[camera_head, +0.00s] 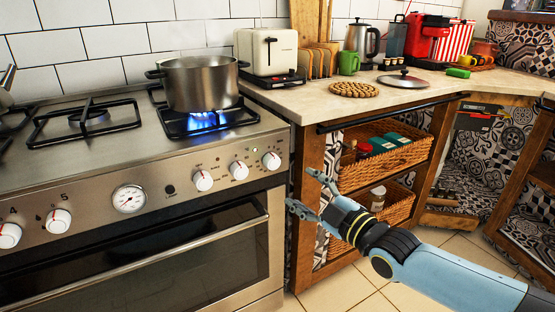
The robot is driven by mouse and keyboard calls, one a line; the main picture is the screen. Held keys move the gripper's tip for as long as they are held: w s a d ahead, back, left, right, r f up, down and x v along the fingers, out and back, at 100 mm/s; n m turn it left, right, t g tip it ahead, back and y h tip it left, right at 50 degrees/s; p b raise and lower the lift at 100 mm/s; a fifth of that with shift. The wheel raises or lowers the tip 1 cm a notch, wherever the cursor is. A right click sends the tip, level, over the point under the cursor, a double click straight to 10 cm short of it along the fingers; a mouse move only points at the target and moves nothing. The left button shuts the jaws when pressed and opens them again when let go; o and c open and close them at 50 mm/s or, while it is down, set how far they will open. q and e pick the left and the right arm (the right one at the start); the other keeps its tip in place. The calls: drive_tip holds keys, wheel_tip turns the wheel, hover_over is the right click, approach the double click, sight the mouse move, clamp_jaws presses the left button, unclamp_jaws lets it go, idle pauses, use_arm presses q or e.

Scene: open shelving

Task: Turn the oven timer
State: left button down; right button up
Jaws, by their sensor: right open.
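The oven (150,262) stands at the left, with a steel front panel of several white knobs. A round white dial (129,199) with a pointer sits in the middle of the panel. White knobs with red marks are to its right (203,180) and to its left (59,221); which one is the timer I cannot tell. My right gripper (305,191) is open and empty, in front of the counter's wooden frame, to the right of the rightmost knob (271,161) and lower than it. It appears apart from the panel. My left gripper is not in view.
A steel pot (199,83) stands over a lit blue flame (207,121). The oven's handle bar (150,263) runs below the panel. Wicker baskets (386,158) fill the open shelves behind my right arm. A toaster (267,52) stands on the counter.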

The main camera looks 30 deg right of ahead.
sight(275, 164)
drive_tip(key=w+b, duration=0.1)
drive_tip(key=w, duration=0.2)
drive_tip(key=w+b, duration=0.2)
drive_tip(key=w, duration=0.1)
drive_tip(key=shift+w+d+r, duration=0.1)
drive_tip(key=shift+w+r, duration=0.1)
drive_tip(key=w, duration=0.3)
drive_tip(key=shift+w+r, duration=0.3)
drive_tip(key=shift+w+f, duration=0.1)
drive_tip(key=shift+w, duration=0.45)
